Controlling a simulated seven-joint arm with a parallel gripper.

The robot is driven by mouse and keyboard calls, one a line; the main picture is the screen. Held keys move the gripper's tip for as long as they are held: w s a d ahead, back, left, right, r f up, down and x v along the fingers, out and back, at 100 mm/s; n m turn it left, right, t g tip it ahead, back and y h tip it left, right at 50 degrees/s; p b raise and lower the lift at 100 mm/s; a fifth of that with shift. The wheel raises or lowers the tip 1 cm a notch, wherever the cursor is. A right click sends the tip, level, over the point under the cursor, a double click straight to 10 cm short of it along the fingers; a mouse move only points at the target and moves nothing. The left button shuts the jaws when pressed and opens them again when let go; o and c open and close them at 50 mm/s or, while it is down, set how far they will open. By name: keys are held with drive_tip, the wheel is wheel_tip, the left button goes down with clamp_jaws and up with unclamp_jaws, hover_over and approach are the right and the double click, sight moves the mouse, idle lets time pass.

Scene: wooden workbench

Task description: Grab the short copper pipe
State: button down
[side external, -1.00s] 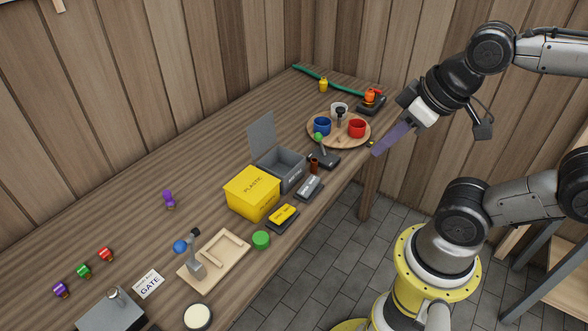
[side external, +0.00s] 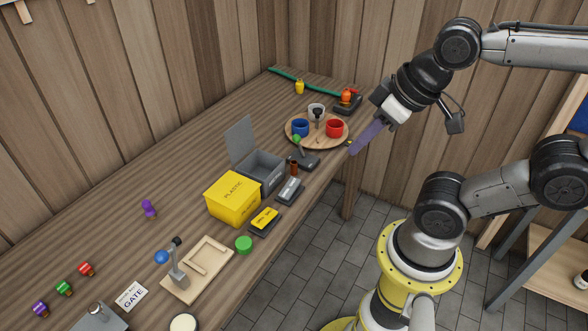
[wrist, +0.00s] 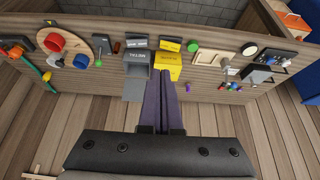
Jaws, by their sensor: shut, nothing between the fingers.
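The short copper pipe (side external: 294,168) looks like a small brown upright cylinder. It stands near the bench's front edge in the side external view, between the black lever box and the grey labelled block. What seems to be the same pipe is a small brown spot (wrist: 117,47) in the wrist view. My gripper (side external: 353,150) has long purple fingers and is in the air by the bench's front edge, right of the pipe and apart from it. In the wrist view my gripper (wrist: 163,74) has its fingers together, with nothing between them.
A round wooden tray (side external: 291,136) holds blue, red and white cups. The black lever box (side external: 306,161) with a green knob is close to the pipe. An open grey bin (side external: 265,178), a yellow box (side external: 233,198) and a grey labelled block (side external: 290,191) stand nearby.

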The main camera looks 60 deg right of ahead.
drive_tip(key=c, duration=1.6)
unclamp_jaws()
drive_tip(key=c, duration=0.6)
unclamp_jaws()
